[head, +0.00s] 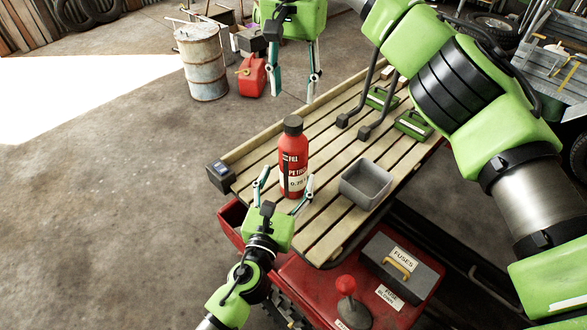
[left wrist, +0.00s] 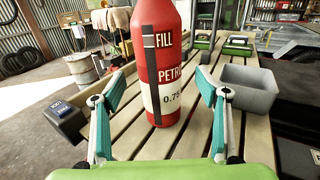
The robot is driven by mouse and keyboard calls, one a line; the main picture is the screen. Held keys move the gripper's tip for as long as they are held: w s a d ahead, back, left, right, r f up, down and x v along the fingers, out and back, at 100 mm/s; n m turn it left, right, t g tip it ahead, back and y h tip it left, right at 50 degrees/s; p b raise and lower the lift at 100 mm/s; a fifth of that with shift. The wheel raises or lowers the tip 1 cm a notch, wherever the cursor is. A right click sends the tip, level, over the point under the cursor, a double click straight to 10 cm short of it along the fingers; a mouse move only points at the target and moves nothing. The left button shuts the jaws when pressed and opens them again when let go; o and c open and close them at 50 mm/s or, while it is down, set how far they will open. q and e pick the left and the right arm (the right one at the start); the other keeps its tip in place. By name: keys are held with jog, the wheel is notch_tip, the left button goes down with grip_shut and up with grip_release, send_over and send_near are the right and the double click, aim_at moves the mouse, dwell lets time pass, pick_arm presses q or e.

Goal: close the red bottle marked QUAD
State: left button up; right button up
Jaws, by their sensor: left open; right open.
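A red bottle (head: 294,160) stands upright on the slatted wooden rack. Its label reads FILL, PETRO... and 0.75; I see no QUAD lettering. A dark cap (head: 292,125) sits on its top; how tightly cannot be told. In the left wrist view the red bottle (left wrist: 160,60) stands ahead between the fingers, its top cut off. My left gripper (head: 285,183) is open, low on the near side of the bottle, its fingertips either side and apart from it. My right gripper (head: 294,94) is open and empty, pointing down beyond the rack's far edge.
A grey open tray (head: 366,186) stands right of the bottle. Green-handled items (head: 412,124) and dark upright bars (head: 368,110) are farther back. A small dark box (head: 220,176) is on the rack's left corner. A FUSES box (head: 399,263) and red knob (head: 346,285) are nearer.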

pick_arm(q)
jog(key=x, duration=0.6)
jog(key=shift+w+f, duration=0.1)
jog(key=shift+w, duration=0.1)
pick_arm(e)
jog(key=shift+w, duration=0.15)
